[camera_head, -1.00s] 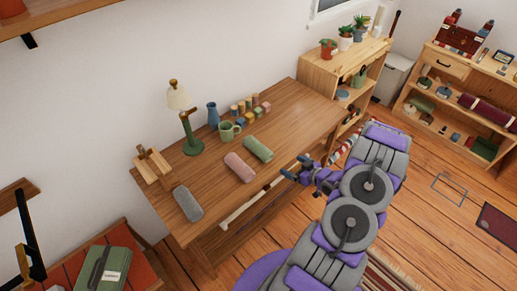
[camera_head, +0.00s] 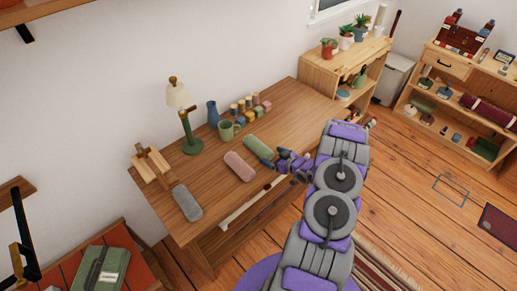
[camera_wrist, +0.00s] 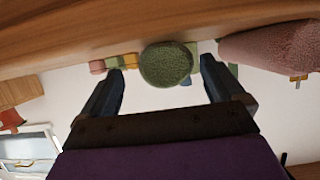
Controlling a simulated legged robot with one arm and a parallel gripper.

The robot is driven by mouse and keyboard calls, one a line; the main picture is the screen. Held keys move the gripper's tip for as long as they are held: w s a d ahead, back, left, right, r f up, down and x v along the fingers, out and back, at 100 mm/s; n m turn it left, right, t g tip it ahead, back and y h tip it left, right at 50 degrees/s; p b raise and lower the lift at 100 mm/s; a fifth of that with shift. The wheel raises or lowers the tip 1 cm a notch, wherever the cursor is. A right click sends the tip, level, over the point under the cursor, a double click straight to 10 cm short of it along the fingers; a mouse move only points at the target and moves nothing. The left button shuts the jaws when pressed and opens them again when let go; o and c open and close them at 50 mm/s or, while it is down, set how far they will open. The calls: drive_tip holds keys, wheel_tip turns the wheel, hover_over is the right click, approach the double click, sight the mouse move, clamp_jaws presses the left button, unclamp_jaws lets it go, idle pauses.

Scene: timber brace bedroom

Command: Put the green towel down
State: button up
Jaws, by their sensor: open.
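The rolled green towel (camera_head: 258,148) lies on the wooden desk (camera_head: 300,108), to the right of a pink rolled towel (camera_head: 239,166). My gripper (camera_head: 264,160) is at the near end of the green towel, at the desk's front edge. In the wrist view the jaws (camera_wrist: 164,85) are open, and the round end of the green towel (camera_wrist: 167,64) shows between and just beyond the fingertips. The pink towel (camera_wrist: 275,45) lies to one side there. I cannot tell whether the fingers touch the green towel.
A grey rolled towel (camera_head: 187,203) lies at the desk's left. A green mug (camera_head: 228,130), blue vase (camera_head: 212,115), lamp (camera_head: 188,120) and several small blocks (camera_head: 250,106) stand along the back. The desk's right part is clear. A shelf unit (camera_head: 345,68) stands beyond the right end.

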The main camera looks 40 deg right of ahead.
sight(265, 153)
drive_tip(key=shift+a+b+x, duration=0.2)
drive_tip(key=shift+b+x, duration=0.1)
drive_tip(key=shift+x, duration=0.85)
drive_tip(key=shift+a+b+x, duration=0.2)
drive_tip(key=shift+b+x, duration=0.1)
drive_tip(key=shift+x, duration=0.85)
drive_tip(key=shift+r, duration=0.15)
drive_tip(key=shift+w, duration=0.1)
drive_tip(key=c, duration=1.2)
drive_tip(key=shift+a, duration=0.1)
drive_tip(key=shift+r, duration=0.1)
